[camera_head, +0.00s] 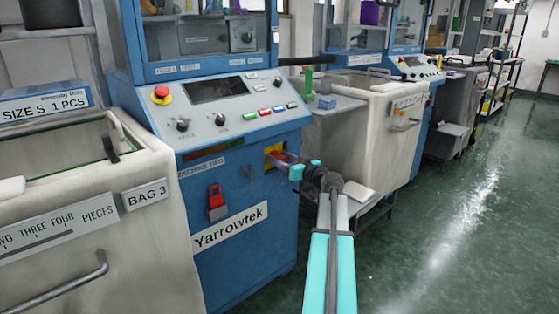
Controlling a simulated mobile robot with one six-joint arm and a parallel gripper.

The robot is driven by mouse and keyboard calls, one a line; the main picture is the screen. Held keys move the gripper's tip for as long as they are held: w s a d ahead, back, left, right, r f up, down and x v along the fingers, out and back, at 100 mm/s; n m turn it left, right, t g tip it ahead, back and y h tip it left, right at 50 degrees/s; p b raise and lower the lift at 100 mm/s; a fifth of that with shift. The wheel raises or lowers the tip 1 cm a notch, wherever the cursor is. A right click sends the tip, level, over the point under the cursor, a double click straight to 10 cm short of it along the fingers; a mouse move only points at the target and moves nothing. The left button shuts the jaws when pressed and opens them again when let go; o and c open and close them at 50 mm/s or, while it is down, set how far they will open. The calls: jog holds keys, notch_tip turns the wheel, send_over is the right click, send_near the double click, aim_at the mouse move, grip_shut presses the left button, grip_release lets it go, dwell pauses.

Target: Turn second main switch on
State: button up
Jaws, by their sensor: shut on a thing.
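The blue knitting machine (250,245) in the middle carries a label that seems to read "MACHINE TWO" and a "Yarrowtek" plate. On the right of its front is a main switch (274,149) with a yellow plate and a red part. My gripper (283,160) reaches this switch from the right and is shut on its handle. The fingertips hide most of the handle, so its turned position cannot be read.
A red item (215,196) sits in a grey holder on the machine's front, left of my gripper. A cream bin (150,230) marked "BAG 3" stands left. Another cream bin (375,135) stands right behind my arm. The green floor (455,220) at right is clear.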

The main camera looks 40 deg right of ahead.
jog(key=m, duration=0.3)
jog(key=shift+f+m, duration=0.1)
jog(key=shift+m, duration=0.2)
jog(key=m, duration=0.4)
jog(key=shift+d+m+p, duration=0.15)
jog(key=shift+m+p, duration=0.15)
jog(key=shift+p, duration=0.05)
jog(key=m+p, duration=0.2)
jog(key=m, duration=0.2)
jog(key=shift+d+f, duration=0.1)
jog(key=shift+f+m+p, duration=0.2)
jog(key=shift+m+p, duration=0.95)
jog(key=shift+m, duration=1.05)
jog(key=o, duration=0.8)
jog(key=shift+s, duration=0.15)
